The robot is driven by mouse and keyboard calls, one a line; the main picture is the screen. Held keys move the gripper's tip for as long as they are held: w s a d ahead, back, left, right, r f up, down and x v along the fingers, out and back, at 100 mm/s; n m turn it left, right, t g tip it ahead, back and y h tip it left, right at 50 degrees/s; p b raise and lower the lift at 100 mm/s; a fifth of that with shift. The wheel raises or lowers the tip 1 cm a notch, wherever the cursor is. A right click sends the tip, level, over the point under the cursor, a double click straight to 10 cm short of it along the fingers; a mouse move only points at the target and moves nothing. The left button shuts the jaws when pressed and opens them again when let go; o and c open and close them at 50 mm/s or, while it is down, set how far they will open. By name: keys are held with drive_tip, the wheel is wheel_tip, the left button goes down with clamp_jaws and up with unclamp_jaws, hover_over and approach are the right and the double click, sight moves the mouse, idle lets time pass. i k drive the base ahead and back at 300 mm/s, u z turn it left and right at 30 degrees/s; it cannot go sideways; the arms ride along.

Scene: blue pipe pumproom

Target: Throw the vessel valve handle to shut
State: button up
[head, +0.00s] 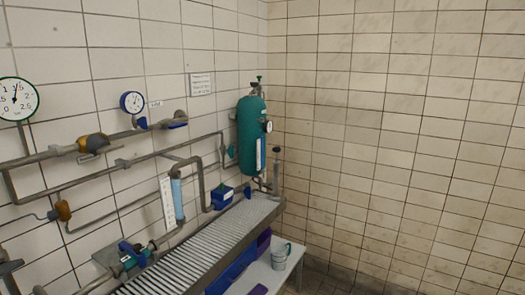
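The vessel is a green upright cylinder (252,142) near the far corner, against the left wall. I cannot tell whether this is the vessel valve handle or how any handle there is turned. Thin pipework (262,186) runs under the vessel, and a dark-topped grey upright post (277,168) stands beside it. My gripper is not in view.
A slatted grey bench (200,250) runs along the left wall below the pipes. A lower white shelf holds a clear jug (281,256). A blue box (222,196) and a yellow-brown valve (93,143) sit on the pipework. The right tiled wall is bare.

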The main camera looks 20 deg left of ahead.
sight(231, 149)
drive_tip(key=i, duration=2.7)
drive_tip(key=u, duration=2.65)
